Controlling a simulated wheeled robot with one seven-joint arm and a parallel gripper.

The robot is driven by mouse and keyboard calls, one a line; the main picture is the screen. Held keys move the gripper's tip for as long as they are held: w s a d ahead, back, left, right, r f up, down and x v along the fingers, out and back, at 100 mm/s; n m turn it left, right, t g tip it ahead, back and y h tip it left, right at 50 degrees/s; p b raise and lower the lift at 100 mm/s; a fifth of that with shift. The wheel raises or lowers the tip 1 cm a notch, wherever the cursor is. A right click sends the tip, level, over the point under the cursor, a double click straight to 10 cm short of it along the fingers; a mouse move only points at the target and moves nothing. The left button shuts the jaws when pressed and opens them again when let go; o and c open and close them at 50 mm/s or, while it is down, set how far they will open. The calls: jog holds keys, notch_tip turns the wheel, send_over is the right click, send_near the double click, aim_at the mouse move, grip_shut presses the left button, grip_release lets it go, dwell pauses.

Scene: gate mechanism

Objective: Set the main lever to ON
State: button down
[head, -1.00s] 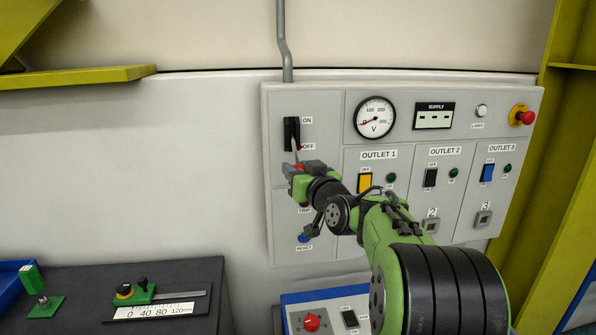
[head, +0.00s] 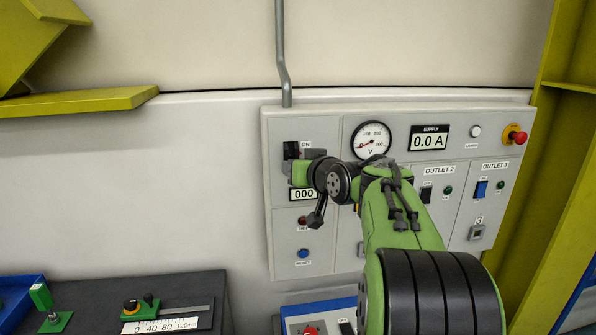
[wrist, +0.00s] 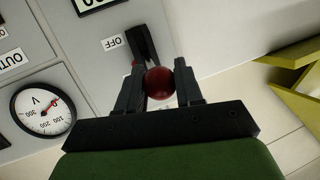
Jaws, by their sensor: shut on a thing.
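The main lever's red ball knob (wrist: 159,83) sits between the two fingers of my gripper (wrist: 160,95) in the wrist view, which looks upside down. My gripper is shut on the knob. The lever's black slot (wrist: 142,45) shows beyond the fingers, with the OFF label (wrist: 116,42) beside it. The knob lies toward the end away from OFF. In the head view my gripper (head: 298,155) is at the upper part of the slot, level with the ON label (head: 306,145). There the knob is hidden and the OFF label is covered.
The supply display (head: 429,138) reads 0.0 A and a small display (head: 303,194) reads 000. The voltmeter (head: 371,140) is right of the lever. My arm covers much of the outlet 1 area. A red stop button (head: 518,138) is at the panel's upper right.

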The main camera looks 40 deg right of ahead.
jog(key=shift+w+d+r+p, duration=0.1)
jog(key=shift+w+r+p, duration=0.1)
jog(key=shift+r, duration=0.45)
jog(key=shift+w+d+r+p, duration=0.1)
jog(key=shift+w+r+p, duration=0.1)
jog(key=shift+r, duration=0.4)
jog(key=shift+w+d+r+p, duration=0.1)
jog(key=shift+w+r+p, duration=0.1)
jog(key=shift+r, duration=0.45)
jog(key=c, duration=0.8)
grip_release()
jog(key=shift+w+f, duration=0.1)
jog(key=shift+o, duration=0.2)
jog(key=b+v, duration=0.2)
jog(key=v, duration=1.4)
jog(key=shift+f, duration=0.15)
